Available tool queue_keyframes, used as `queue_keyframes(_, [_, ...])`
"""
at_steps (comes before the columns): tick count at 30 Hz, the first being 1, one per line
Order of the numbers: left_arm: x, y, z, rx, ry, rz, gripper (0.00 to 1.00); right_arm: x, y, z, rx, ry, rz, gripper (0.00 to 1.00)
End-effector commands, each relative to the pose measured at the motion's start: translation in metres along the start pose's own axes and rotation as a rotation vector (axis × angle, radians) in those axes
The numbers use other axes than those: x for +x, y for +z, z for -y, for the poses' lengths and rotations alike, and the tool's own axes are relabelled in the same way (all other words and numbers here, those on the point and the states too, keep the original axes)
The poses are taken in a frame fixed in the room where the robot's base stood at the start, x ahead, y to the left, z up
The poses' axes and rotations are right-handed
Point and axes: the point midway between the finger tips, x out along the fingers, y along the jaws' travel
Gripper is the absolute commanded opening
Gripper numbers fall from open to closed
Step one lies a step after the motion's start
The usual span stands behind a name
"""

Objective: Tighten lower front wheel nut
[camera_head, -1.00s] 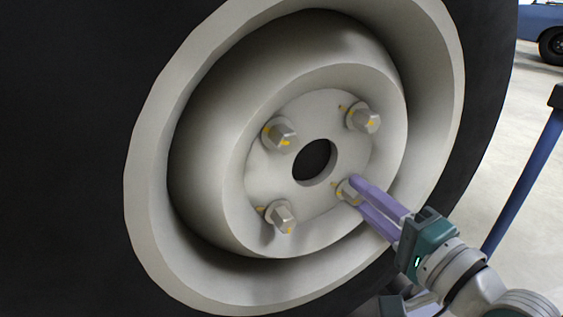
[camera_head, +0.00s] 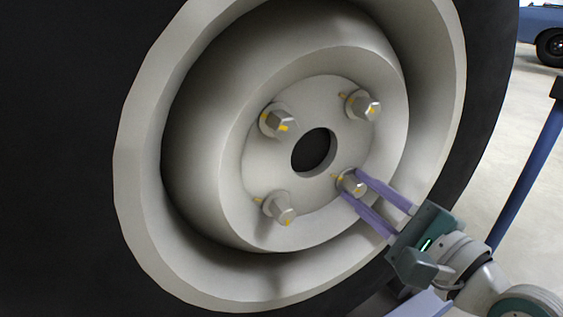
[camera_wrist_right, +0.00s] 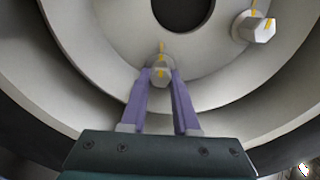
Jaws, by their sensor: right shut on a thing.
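The pale wheel (camera_head: 140,190) has several hex nuts with yellow marks around a dark centre hole. The lower right nut (camera_head: 352,184) is between the purple fingertips of my right gripper (camera_head: 351,187), which is shut on it. In the right wrist view this nut (camera_wrist_right: 162,72) is between the fingertips, with one yellow mark on its face and another on the hub just above, roughly in line. The lower left nut (camera_head: 279,209) is free, with marks on nut and hub. My left gripper is not in view.
Two upper nuts, left (camera_head: 279,122) and right (camera_head: 364,106), stand out from the hub. The deep rim and black tyre (camera_head: 60,150) surround my right fingers. A blue post (camera_head: 525,180) stands at the right. A blue car (camera_head: 541,25) is far behind on open floor.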

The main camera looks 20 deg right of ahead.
Motion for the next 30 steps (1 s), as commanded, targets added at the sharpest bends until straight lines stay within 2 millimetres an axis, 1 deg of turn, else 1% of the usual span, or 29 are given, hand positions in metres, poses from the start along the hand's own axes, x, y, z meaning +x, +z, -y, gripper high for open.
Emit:
queue_keyframes(15, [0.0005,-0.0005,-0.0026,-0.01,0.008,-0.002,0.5,-0.0001,0.0001,-0.0001,0.024,0.0,0.0,0.0])
queue_keyframes(16, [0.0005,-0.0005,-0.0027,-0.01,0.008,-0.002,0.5,-0.0001,0.0001,-0.0001,0.024,0.0,-0.001,0.31])
queue_keyframes(18, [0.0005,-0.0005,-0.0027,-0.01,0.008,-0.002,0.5,-0.0001,0.0,-0.0001,0.024,-0.001,-0.001,0.39])
queue_keyframes(23, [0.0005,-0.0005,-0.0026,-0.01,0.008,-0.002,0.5,-0.0001,0.0,-0.0001,0.022,-0.001,0.0,0.57])
queue_keyframes(24, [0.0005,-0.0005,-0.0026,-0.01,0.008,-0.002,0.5,-0.0001,0.0,-0.0001,0.022,-0.001,0.0,0.58])
queue_keyframes(30, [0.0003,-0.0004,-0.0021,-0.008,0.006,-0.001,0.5,-0.0003,0.0,0.0,0.021,0.0,0.0,0.58])
